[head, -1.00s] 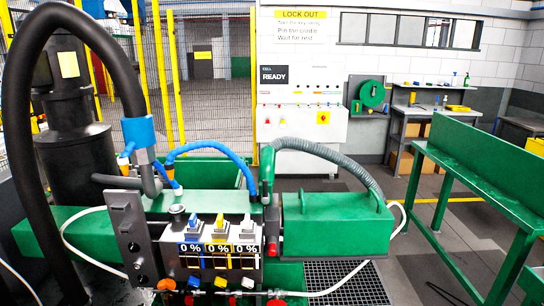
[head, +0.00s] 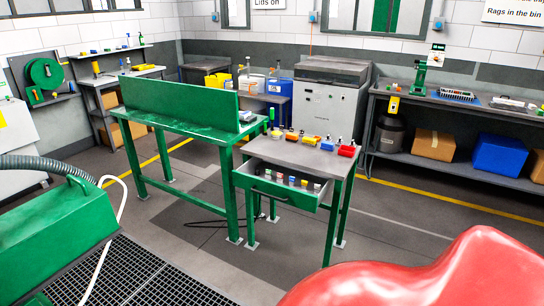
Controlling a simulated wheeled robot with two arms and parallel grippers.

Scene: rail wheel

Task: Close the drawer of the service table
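The service table (head: 318,160) is a small grey-topped table with green legs, right of centre in the head view. Its green drawer (head: 281,196) is pulled out toward me. Several small bottles or cans with coloured tops stand in a row inside the drawer. Small coloured bins and bottles stand on the table top. Neither of my grippers is in view.
A green bench (head: 185,122) with a tall back panel stands directly left of the service table. A large red rounded shape (head: 420,275) fills the bottom right. A green machine part (head: 55,235) and floor grating (head: 135,275) are at lower left. Floor before the drawer looks clear.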

